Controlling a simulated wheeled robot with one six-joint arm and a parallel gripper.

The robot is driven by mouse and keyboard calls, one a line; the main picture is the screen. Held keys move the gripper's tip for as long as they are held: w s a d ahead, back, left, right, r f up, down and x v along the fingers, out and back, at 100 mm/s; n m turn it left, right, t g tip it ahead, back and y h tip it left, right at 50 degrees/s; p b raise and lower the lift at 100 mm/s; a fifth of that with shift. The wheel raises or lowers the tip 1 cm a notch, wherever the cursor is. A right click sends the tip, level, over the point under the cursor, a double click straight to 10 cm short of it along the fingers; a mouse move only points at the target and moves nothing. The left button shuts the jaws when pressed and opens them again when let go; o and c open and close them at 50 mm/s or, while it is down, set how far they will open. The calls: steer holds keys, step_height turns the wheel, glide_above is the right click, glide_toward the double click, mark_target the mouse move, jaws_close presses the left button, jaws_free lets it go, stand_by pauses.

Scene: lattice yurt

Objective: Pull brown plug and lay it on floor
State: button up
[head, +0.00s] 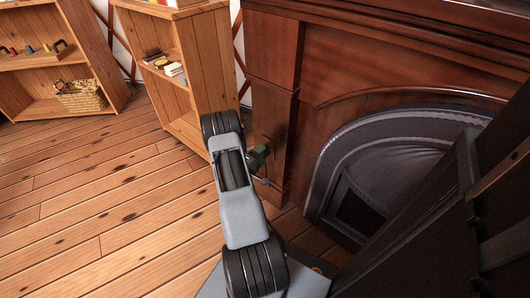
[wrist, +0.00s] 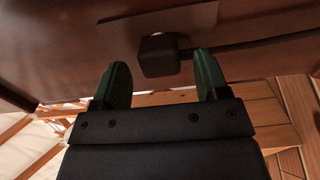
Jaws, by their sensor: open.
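The brown plug (wrist: 158,56) looks like a small dark block in the wrist view, set against a dark reddish-brown wooden panel (wrist: 70,40). A dark cable (wrist: 245,45) runs from it to the right. My gripper (wrist: 163,75) is open, its two green fingers apart. The plug appears between and just beyond the fingertips; I cannot tell whether either finger touches it. In the head view my gripper (head: 258,158) is beside the wooden fireplace surround (head: 275,105), and my arm hides part of it. The plug cannot be made out clearly there.
A dark arched fireplace (head: 345,150) stands at the right. Wooden shelves (head: 205,60) stand behind my arm, and another shelf unit with a woven basket (head: 82,96) is at the far left. The plank floor (head: 90,200) is clear at the left.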

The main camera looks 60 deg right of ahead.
steer(key=shift+s+d, duration=0.2)
steer(key=shift+d, duration=0.9)
steer(key=shift+c, duration=0.3)
steer(key=c, duration=1.1)
steer(key=shift+w+a+p, duration=0.15)
steer(key=shift+a+p, duration=0.05)
steer(key=shift+a, duration=0.75)
steer(key=shift+w+a+p, duration=0.15)
steer(key=shift+w+a, duration=0.05)
steer(key=shift+a, duration=0.8)
steer(key=shift+w+a+p, duration=0.15)
steer(key=shift+a+p, duration=0.05)
steer(key=shift+a, duration=0.75)
steer(key=shift+c, duration=0.2)
steer(key=shift+a, duration=0.1)
steer(key=w+a+p, duration=0.1)
steer(key=a, duration=0.7)
steer(key=shift+w+a, duration=0.25)
steer(key=shift+a, duration=0.1)
